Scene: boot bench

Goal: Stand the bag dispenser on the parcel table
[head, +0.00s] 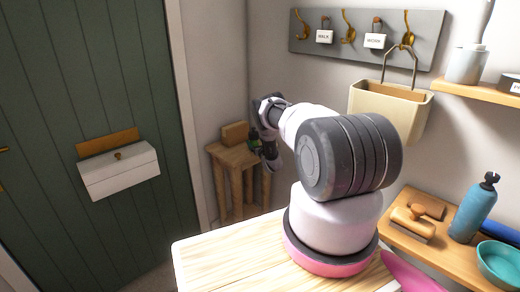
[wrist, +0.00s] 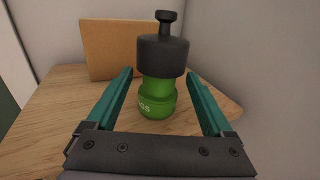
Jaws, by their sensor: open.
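The bag dispenser (wrist: 158,98) is a green bottle-like thing with a black cap and knob. It stands upright on the wooden parcel table (wrist: 60,105), between the two teal fingers of my gripper (wrist: 160,95). The fingers are open, with a gap showing on each side of it. In the head view the parcel table (head: 236,155) stands in the corner. The dispenser shows there only as a small green patch (head: 255,144), mostly hidden by my gripper (head: 268,148).
A brown parcel (wrist: 112,48) stands behind the dispenser, near the wall. A green door with a white box (head: 120,172) is at the left. A bin (head: 390,108) hangs from the hook rail (head: 365,40). A bench with brushes (head: 412,224) and a blue bottle (head: 473,208) is at the right.

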